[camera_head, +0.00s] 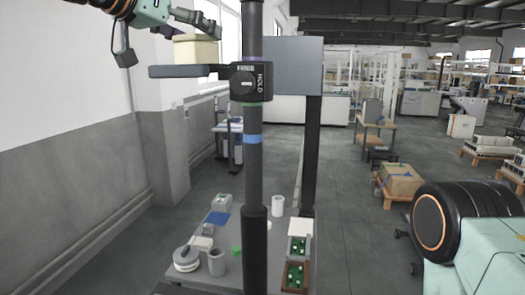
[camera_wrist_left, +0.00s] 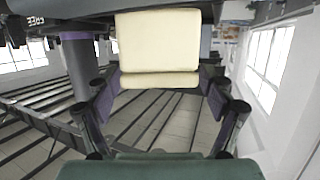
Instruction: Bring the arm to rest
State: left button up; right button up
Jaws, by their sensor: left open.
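My left arm comes in at the top left of the head view. Its gripper (camera_head: 200,22) is open, close to the top of a cream box (camera_head: 195,52). The box rests on a dark flat platform (camera_head: 180,72) joined to an upright column (camera_head: 253,185) with a HOLD label. In the left wrist view the open fingers (camera_wrist_left: 160,92) spread on either side of the near end of the box (camera_wrist_left: 158,45). I cannot tell whether they touch it. My right gripper is not in view.
A low table (camera_head: 228,270) around the column's foot carries a round white device (camera_head: 186,259), a grey cylinder (camera_head: 217,263), a blue sheet (camera_head: 217,218) and green boards (camera_head: 296,275). A grey panel (camera_head: 291,65) stands behind the column. A wall (camera_head: 70,165) bounds the left side.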

pick_arm(q)
notch_tip(320, 180, up, 7)
jog(key=shift+r, duration=0.2)
jog(key=shift+w, duration=0.15)
dwell(0.3)
